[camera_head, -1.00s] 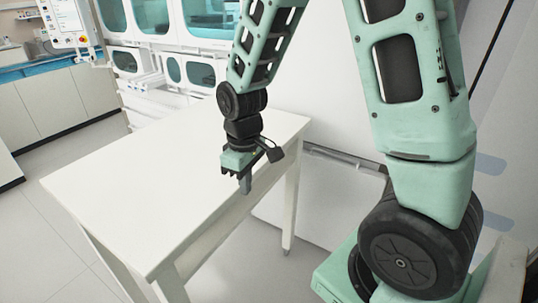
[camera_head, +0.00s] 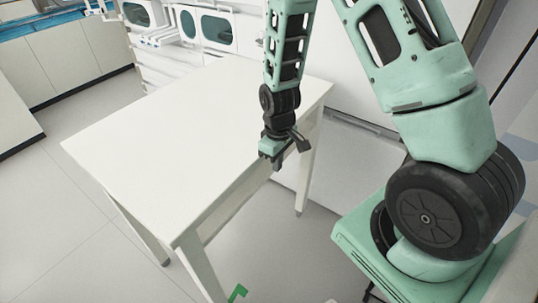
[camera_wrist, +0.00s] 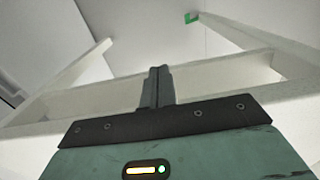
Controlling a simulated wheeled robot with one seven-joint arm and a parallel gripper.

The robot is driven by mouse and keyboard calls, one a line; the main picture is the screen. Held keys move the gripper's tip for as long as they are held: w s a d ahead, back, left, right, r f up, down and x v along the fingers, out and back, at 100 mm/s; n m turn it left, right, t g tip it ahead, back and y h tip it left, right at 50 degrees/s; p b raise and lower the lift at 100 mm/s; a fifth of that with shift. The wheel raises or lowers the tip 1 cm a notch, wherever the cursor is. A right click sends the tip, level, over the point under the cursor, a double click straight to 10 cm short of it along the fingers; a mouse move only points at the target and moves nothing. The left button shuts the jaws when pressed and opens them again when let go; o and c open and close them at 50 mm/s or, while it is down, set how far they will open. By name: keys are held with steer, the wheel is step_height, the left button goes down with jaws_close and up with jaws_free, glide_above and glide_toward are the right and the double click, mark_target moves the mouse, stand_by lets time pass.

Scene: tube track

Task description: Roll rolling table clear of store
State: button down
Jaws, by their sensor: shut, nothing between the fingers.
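The white rolling table (camera_head: 185,130) stands in the middle of the head view, its flat top bare. My gripper (camera_head: 277,165) is at the table's right-hand long edge, pointing down, with its fingers shut and empty. In the wrist view the closed fingers (camera_wrist: 157,86) show in front of the pale rail of the table (camera_wrist: 215,75), with a table leg on either side. I cannot tell whether the fingers touch the rail. The wheels under the legs are not clear.
White cabinets with dark windows (camera_head: 205,28) stand behind the table. A grey-fronted counter (camera_head: 85,55) is at the back left. Grey floor (camera_head: 85,240) is open at the left and front. A green floor mark (camera_head: 237,292) lies near the front leg.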

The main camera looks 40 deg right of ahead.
steer(key=shift+w+a+r+p, duration=0.1)
steer(key=shift+w+a+p, duration=0.15)
steer(key=shift+w, duration=0.4)
steer(key=shift+w+a+p, duration=0.15)
steer(key=shift+w+a, duration=0.15)
steer(key=shift+w, duration=0.35)
steer(key=shift+w, duration=0.1)
